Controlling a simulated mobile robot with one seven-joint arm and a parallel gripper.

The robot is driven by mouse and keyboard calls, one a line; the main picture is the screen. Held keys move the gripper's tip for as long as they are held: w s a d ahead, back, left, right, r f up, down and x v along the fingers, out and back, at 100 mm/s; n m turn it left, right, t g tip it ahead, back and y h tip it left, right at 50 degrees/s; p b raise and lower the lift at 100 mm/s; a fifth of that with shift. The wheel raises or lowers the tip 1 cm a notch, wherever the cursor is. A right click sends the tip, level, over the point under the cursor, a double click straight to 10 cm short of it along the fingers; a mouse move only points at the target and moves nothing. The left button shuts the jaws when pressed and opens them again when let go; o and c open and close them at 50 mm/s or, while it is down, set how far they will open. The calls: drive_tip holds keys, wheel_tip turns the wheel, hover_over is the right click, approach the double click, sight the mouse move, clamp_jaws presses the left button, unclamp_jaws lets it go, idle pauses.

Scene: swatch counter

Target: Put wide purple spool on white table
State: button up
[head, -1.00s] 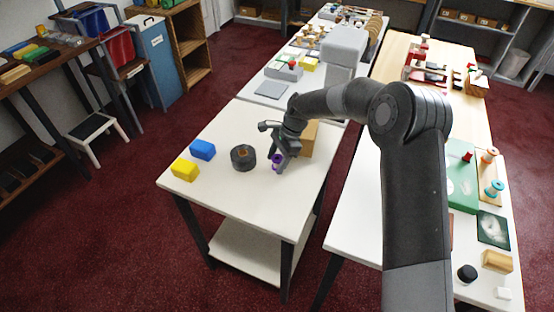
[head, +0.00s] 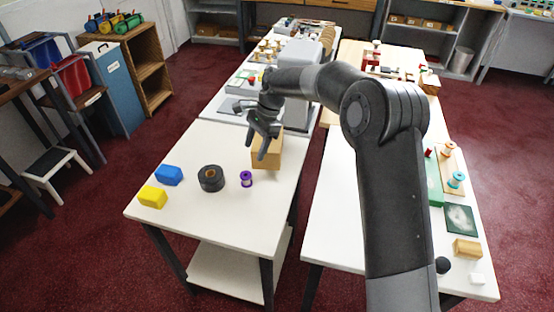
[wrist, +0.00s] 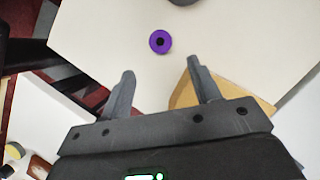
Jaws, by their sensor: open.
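A purple spool (head: 246,179) stands upright on the white table (head: 210,143), right of a black roll. In the wrist view the purple spool (wrist: 160,41) shows from above, beyond my fingertips and apart from them.
A black roll (head: 211,178), a blue block (head: 169,175) and a yellow block (head: 152,197) lie on the same table. A wooden block (head: 268,153) stands close behind my gripper. The table's back left is clear. A second table (head: 330,230) stands to the right.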

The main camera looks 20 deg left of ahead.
drive_tip(key=shift+d+r, duration=0.1)
drive_tip(key=s+d+r+n+t+h, duration=0.15)
drive_tip(key=s+d+r, duration=0.25)
drive_tip(key=d+r, duration=0.55)
drive_tip(key=s+d+r+n+t, duration=0.35)
drive_tip(key=d+r, duration=0.35)
drive_tip(key=d, duration=0.5)
drive_tip(key=s+d+r+n+t, duration=0.1)
drive_tip(key=s+d+r+t, duration=0.1)
drive_tip(key=s+d, duration=0.9)
drive_tip(key=shift+d+r+h, duration=0.25)
drive_tip(key=shift+r+h, duration=0.2)
drive_tip(key=shift+r, duration=0.1)
drive_tip(key=shift+o, duration=0.2)
drive_tip(key=s+d+f+n+t, duration=0.2)
drive_tip(key=s+d, duration=0.4)
drive_tip(key=s, duration=0.4)
drive_tip(key=shift+d+f+h, duration=0.25)
drive_tip(key=shift+d+h, duration=0.05)
drive_tip(key=shift+d, duration=0.05)
drive_tip(key=shift+o, duration=0.2)
drive_tip(key=shift+s+d+f, duration=0.1)
drive_tip(key=shift+s+f, duration=0.05)
drive_tip(key=shift+s, duration=0.1)
